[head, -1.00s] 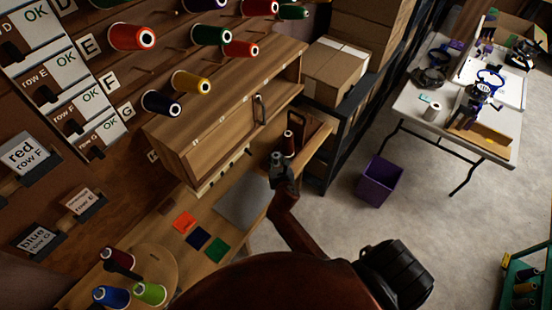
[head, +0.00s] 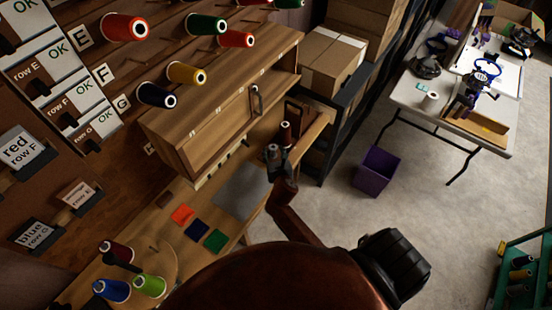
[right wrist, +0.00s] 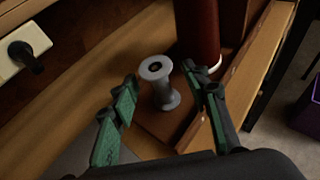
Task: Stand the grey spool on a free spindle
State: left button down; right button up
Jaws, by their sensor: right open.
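The grey spool (right wrist: 160,85) stands upright on a brown wooden board in the right wrist view, with a dark hole in its top. My right gripper (right wrist: 162,82) is open, with one green-padded finger on each side of the spool; I cannot tell whether either touches it. In the head view my right gripper (head: 277,165) is at the right end of the bench, at the grey spool (head: 272,150). My left gripper is not in view. Several coloured spools, such as a yellow one (head: 187,74), sit on the wall's spindles.
A dark red spool (right wrist: 197,30) stands close behind the grey one. A wooden cabinet (head: 222,110) juts out above the bench. A round wooden disc (head: 165,262) holds dark red, blue and green spools. A purple bin (head: 377,171) stands on the floor at the right.

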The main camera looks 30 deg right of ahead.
jog(key=v, duration=1)
jog(key=shift+s+a, duration=0.2)
jog(key=shift+s, duration=0.1)
jog(key=shift+r, duration=0.1)
